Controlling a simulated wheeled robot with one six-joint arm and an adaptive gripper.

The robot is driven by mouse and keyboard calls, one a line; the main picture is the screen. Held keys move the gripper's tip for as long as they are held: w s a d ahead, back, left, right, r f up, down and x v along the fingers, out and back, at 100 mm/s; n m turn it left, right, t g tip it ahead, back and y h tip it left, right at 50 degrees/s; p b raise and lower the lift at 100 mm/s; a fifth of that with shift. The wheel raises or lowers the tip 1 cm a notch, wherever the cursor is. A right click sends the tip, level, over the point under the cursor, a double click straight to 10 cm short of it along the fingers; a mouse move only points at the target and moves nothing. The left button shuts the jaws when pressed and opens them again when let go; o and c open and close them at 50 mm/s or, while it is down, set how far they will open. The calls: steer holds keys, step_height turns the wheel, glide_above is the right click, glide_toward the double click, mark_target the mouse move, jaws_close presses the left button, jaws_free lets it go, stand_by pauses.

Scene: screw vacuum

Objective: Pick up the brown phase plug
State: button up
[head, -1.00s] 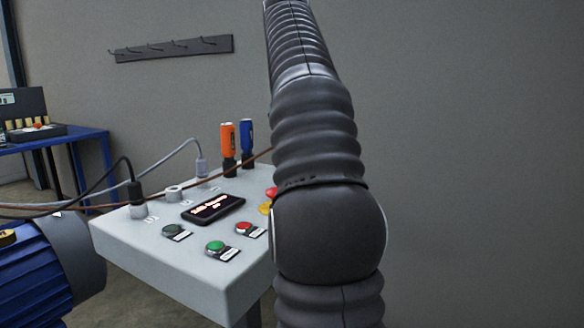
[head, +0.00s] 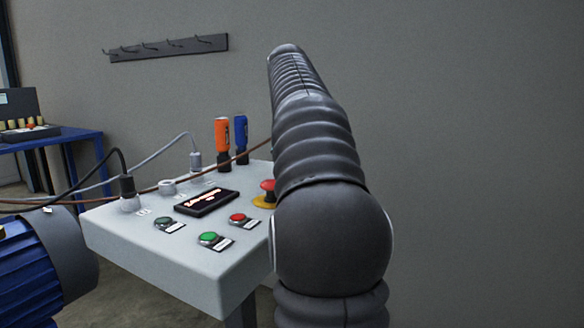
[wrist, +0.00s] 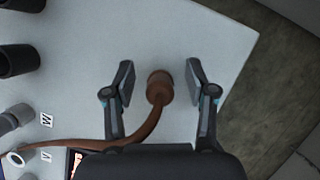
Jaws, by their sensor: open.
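The brown phase plug (wrist: 159,86) shows in the wrist view, on or above the light panel top, with its brown cable curving down and to the left. My gripper (wrist: 158,82) is open, with one finger on each side of the plug and a gap on both sides. I cannot tell how far the fingertips are above the panel. In the head view my arm hides the plug and the gripper. Only the brown cable (head: 150,191) shows there, running across the panel to behind my arm.
The control panel (head: 150,245) carries a display (head: 207,202), buttons and a red emergency stop (head: 267,190). An orange tool (head: 222,132) and a blue tool (head: 241,134) stand at its back. A grey plug (head: 195,160) and a black plug (head: 128,187) are in sockets. A blue motor (head: 35,265) is at left.

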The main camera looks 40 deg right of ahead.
steer(key=shift+w+d+f, duration=0.1)
steer(key=shift+f, duration=0.25)
jaws_close()
steer(key=shift+r, duration=0.1)
